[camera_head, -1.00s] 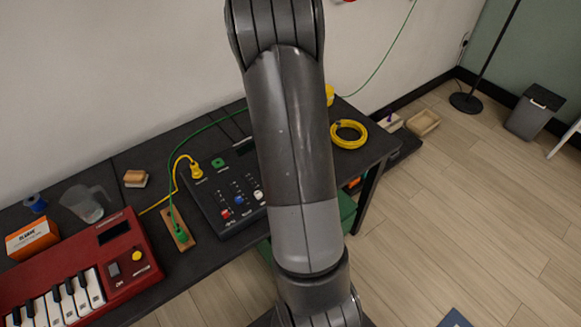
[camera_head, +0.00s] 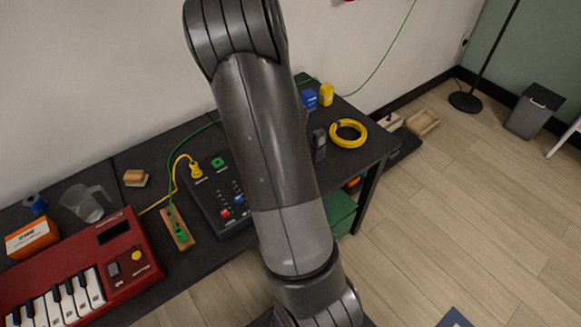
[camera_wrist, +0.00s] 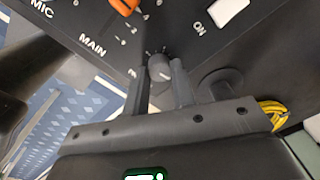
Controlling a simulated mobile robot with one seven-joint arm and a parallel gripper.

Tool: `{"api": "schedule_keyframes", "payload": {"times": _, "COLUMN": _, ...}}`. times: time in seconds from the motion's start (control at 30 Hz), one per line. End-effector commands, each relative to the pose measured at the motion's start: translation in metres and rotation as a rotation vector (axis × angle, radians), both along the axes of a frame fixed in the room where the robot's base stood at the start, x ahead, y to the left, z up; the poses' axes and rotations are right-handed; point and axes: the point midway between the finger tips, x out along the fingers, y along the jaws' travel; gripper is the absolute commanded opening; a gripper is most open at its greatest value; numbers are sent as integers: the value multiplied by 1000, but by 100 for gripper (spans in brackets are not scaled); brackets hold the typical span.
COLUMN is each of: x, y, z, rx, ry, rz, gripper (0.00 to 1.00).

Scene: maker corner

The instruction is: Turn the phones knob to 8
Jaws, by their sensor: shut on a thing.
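The dark mixer panel (camera_head: 203,194) lies on the black table in the head view, its right part hidden behind my arm. In the wrist view its panel (camera_wrist: 75,22) carries the labels MIC, MAIN and ON. A small grey knob (camera_wrist: 159,67) with a light pointer line stands between the fingertips of my gripper (camera_wrist: 161,82). My gripper is shut on this knob. Tick marks show around it, but its name and most numbers are hidden or unreadable. The head view does not show the fingertips.
An orange cap (camera_wrist: 125,5) and a white button (camera_wrist: 229,12) are near the fingers. A yellow plug (camera_head: 196,171) with cable is on the mixer. A red keyboard (camera_head: 130,258) stands left; a yellow cable coil (camera_head: 348,124) lies right.

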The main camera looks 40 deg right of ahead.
Motion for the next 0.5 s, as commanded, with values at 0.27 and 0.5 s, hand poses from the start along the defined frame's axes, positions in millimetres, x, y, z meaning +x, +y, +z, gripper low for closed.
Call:
{"api": "schedule_keyframes", "payload": {"times": 0.27, "x": 1, "y": 1, "z": 0, "rx": -1, "ry": -1, "rz": -126, "gripper": 1}}
{"api": "schedule_keyframes", "payload": {"times": 0.5, "x": 1, "y": 1, "z": 0, "rx": 0, "ry": -1, "rz": -167, "gripper": 1}}
